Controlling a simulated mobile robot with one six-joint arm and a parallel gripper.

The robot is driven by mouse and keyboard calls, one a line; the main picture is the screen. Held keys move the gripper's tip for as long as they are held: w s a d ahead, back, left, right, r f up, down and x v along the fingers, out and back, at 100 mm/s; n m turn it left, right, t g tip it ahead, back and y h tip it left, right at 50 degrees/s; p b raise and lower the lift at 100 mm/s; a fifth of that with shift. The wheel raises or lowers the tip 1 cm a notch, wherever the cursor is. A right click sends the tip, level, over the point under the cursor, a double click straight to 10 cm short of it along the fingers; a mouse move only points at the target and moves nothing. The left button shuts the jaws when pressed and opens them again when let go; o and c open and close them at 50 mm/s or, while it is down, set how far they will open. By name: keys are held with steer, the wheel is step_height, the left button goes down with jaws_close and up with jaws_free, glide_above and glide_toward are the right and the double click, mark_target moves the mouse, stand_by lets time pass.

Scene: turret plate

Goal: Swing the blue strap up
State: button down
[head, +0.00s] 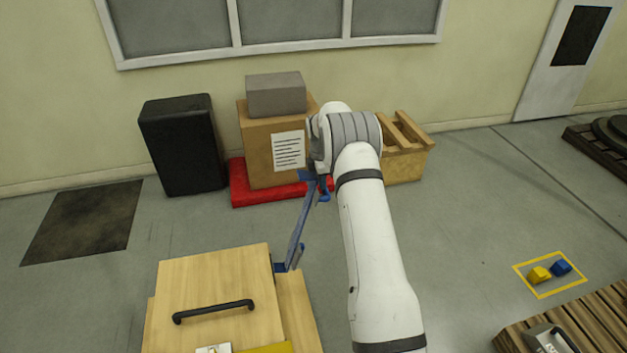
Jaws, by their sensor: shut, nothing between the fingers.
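The blue strap (297,237) is a long thin bar. Its lower end meets the right edge of a wooden box (215,275) by a small blue bracket. It stands raised, tilted up and slightly right, with its upper end close to my gripper. My gripper (323,193) hangs below the white wrist at the strap's upper end. It is shut with nothing between its fingers. The fingers are small and partly hidden, so I cannot tell whether they touch the strap.
The wooden box has a black handle (213,311) on top and a yellow piece (266,348) at its front. Behind stand a black case (183,145), a cardboard box (259,158) on a red base (262,198), and a wooden crate (408,163).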

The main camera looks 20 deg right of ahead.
steer(key=shift+d+f, duration=0.3)
steer(key=shift+d, duration=0.35)
steer(key=shift+d+f, duration=0.25)
steer(key=shift+d, duration=0.35)
steer(key=shift+a+r, duration=0.1)
